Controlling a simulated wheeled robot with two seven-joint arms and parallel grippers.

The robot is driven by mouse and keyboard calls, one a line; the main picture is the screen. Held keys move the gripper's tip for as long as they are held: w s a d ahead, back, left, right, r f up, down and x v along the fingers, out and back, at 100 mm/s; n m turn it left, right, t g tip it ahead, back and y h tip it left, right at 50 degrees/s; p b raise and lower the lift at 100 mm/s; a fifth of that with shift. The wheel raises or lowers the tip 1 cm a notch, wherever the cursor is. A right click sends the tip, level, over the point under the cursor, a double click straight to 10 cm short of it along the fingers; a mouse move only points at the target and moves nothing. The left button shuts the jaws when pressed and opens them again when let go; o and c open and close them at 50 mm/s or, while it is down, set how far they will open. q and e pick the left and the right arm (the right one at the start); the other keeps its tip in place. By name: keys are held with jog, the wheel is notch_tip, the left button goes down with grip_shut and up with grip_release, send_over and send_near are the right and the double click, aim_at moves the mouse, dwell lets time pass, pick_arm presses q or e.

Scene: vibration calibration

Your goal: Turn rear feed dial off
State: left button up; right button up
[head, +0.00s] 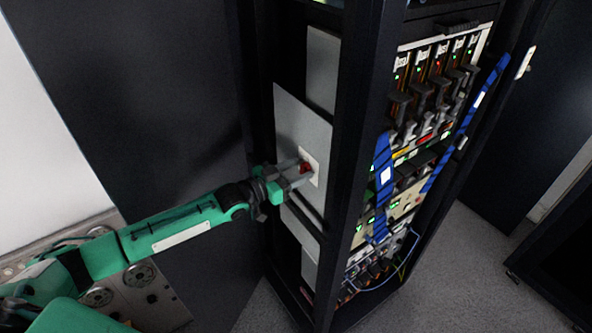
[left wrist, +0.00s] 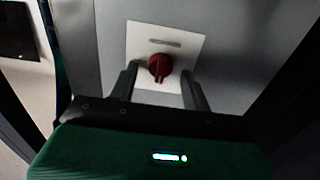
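The rear feed dial (head: 305,167) is a red knob on a pale square plate (head: 313,160), fixed to a grey panel on the side of the dark rack. In the left wrist view the red dial (left wrist: 160,67) sits in the middle of its white plate (left wrist: 184,42), with its pointer toward the bottom of the picture. My left gripper (head: 298,172) is at the dial. In the left wrist view its two fingers (left wrist: 160,80) stand apart, one on each side of the dial, with visible gaps. Whether the fingertips touch the plate is unclear. My right gripper is not in view.
The rack's open front (head: 420,130) holds several modules, cables and blue strips to the right of the panel. A dark door or panel (head: 150,90) stands to the left. Grey floor (head: 460,270) is clear at the lower right.

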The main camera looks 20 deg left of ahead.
pick_arm(q)
jog(key=c, duration=0.9)
jog(key=shift+m, duration=0.3)
jog(key=m+b, duration=0.3)
jog(key=m, duration=0.4)
jog(key=shift+s+d+f+b, duration=0.1)
jog(key=shift+f+b, duration=0.05)
jog(key=shift+b, duration=0.2)
jog(key=m+b, duration=0.1)
jog(key=m, duration=0.3)
jog(key=shift+d+f+m, duration=0.1)
jog(key=shift+m, duration=0.3)
jog(key=shift+s+m+b, duration=0.1)
jog(key=shift+m+b, duration=0.55)
jog(key=shift+m, duration=1.35)
